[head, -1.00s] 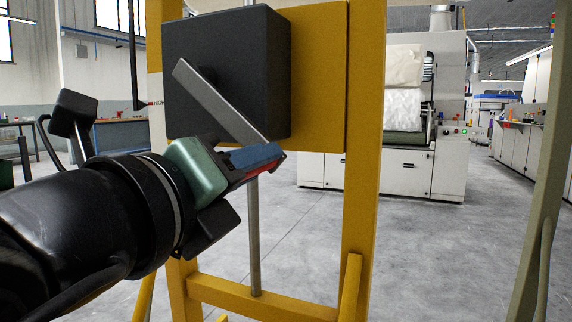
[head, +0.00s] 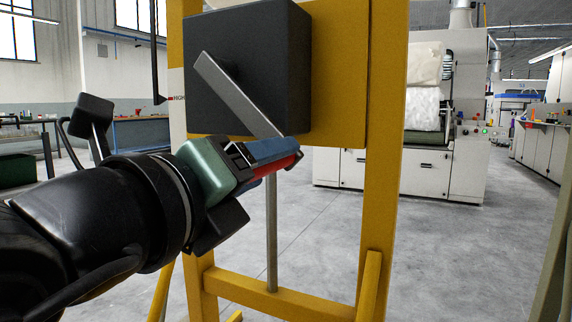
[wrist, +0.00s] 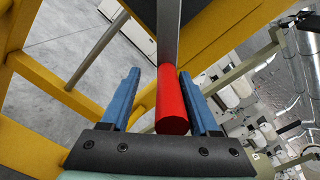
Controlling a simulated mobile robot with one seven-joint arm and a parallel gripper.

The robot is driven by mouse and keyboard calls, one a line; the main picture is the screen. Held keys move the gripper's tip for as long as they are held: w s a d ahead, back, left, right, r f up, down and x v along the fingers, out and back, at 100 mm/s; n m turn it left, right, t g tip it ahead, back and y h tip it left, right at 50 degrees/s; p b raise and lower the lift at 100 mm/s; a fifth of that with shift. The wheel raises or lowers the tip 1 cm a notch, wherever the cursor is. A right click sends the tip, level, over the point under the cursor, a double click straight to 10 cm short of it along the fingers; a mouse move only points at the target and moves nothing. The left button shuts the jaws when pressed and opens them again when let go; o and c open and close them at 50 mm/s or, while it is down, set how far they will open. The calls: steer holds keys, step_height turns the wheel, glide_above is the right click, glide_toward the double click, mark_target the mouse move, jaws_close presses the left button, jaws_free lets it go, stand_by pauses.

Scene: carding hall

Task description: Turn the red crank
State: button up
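The crank is a flat grey metal arm (head: 238,95) on the front of a dark box (head: 278,60). It slants down to the right and ends in a red cylindrical handle (head: 285,164). My gripper (wrist: 165,92) is at the handle, with its two blue fingers on either side of it. In the wrist view the red handle (wrist: 172,105) lies between the fingers, close to or touching the right finger. A gap shows between it and the left finger, so the gripper looks open. In the head view the fingers hide part of the handle.
A yellow frame (head: 383,130) carries the box, with a grey vertical rod (head: 271,230) below it. A large white machine (head: 470,150) stands behind on the right. Grey floor (head: 430,260) lies open to the right of the frame.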

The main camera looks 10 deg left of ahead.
steer(key=shift+r, duration=0.1)
steer(key=p+v, duration=0.3)
steer(key=v, duration=1)
steer(key=shift+d, duration=0.1)
